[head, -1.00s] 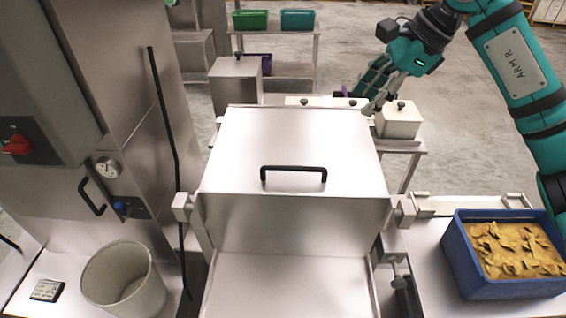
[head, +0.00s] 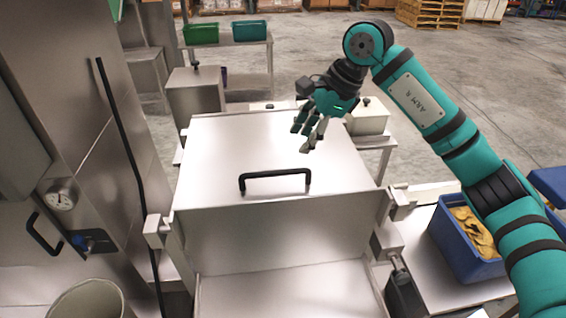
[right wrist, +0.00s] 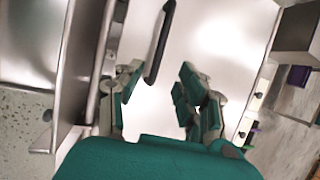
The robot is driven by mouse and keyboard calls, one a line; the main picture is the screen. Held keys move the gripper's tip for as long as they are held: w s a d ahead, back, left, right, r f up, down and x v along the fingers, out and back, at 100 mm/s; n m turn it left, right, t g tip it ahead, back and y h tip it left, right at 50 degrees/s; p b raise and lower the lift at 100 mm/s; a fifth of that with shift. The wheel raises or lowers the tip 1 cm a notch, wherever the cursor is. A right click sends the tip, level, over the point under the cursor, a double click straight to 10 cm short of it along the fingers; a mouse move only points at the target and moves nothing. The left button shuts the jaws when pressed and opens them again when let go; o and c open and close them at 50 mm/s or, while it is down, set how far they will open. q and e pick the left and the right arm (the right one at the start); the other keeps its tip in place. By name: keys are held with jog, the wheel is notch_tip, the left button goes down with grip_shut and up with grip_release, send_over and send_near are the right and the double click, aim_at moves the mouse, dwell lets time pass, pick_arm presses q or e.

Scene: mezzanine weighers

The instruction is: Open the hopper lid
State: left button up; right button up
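The hopper lid (head: 270,150) is a broad, shiny steel panel in the middle of the head view, and it looks shut. A black bar handle (head: 275,176) is fixed near its front edge. My right gripper (head: 306,142) is above the lid, behind and a little right of the handle, with clear space between them. In the right wrist view my right gripper (right wrist: 158,90) has its fingers spread with nothing between them. The handle (right wrist: 160,42) shows beyond the fingertips, nearer the left finger. My left gripper is not in view.
A blue crate (head: 440,238) of yellowish pieces stands right of the hopper, partly behind my right arm. A steel cabinet with a gauge (head: 60,197) and a pale bucket (head: 88,300) are at left. Lidded steel boxes (head: 368,117) stand behind the hopper.

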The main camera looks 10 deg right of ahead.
aim_at(280, 171)
jog(key=p+x, duration=0.3)
jog(key=x, duration=0.7)
jog(key=shift+a+r, duration=0.1)
jog(key=shift+w+a+f, duration=0.15)
jog(key=shift+a+f, duration=0.05)
jog(key=shift+f, duration=0.45)
grip_shut()
